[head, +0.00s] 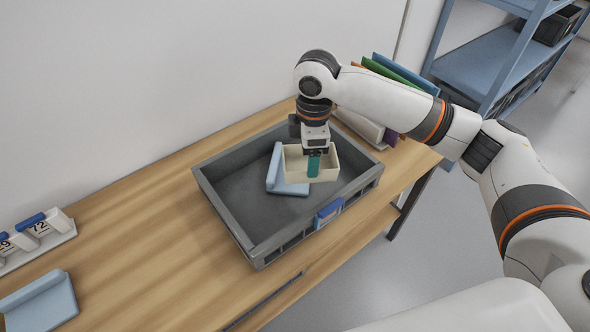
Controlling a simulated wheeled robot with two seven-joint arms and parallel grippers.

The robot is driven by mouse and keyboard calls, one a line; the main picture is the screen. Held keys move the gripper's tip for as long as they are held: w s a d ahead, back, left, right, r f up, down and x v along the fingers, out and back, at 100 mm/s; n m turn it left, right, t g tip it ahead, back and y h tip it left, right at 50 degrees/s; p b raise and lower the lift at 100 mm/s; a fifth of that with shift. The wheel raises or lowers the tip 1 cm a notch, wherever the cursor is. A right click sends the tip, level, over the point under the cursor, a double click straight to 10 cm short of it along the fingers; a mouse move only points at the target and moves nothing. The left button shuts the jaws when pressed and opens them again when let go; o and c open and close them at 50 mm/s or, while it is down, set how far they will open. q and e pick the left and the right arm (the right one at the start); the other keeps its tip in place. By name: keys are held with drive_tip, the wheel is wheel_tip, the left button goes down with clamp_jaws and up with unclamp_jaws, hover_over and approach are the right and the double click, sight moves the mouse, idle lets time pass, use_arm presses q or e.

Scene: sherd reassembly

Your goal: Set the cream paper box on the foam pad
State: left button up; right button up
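The cream paper box (294,162) is an open, shallow box at the right part of the grey crate. My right gripper (314,162) comes down over it from above. A teal finger shows in front of the box's near wall, and the gripper looks closed on that wall. A light blue pad with a raised edge (275,181) lies in the crate, partly hidden by the box. A similar light blue pad (48,305) lies on the table at the lower left. I cannot tell which is the foam pad, or whether the box touches the one below it. My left gripper is not in view.
The grey crate (225,215) has raised walls and a blue label on its near side. White number holders with blue tops (38,230) stand at the left. Coloured folders (395,70) stand behind my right arm.

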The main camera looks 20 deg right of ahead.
drive_tip(key=w+n+b, duration=0.1)
drive_tip(key=w+n, duration=0.8)
drive_tip(key=n, duration=0.6)
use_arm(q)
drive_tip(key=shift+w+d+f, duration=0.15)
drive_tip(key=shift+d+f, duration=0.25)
use_arm(e)
drive_tip(key=shift+n, duration=0.3)
drive_tip(key=f, duration=1)
drive_tip(key=shift+a, duration=0.25)
drive_tip(key=shift+f, duration=0.2)
drive_tip(key=o, duration=1)
drive_tip(key=shift+o, duration=0.2)
drive_tip(key=shift+r, duration=0.15)
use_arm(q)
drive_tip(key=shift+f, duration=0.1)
use_arm(e)
wheel_tip(320, 180, up, 12)
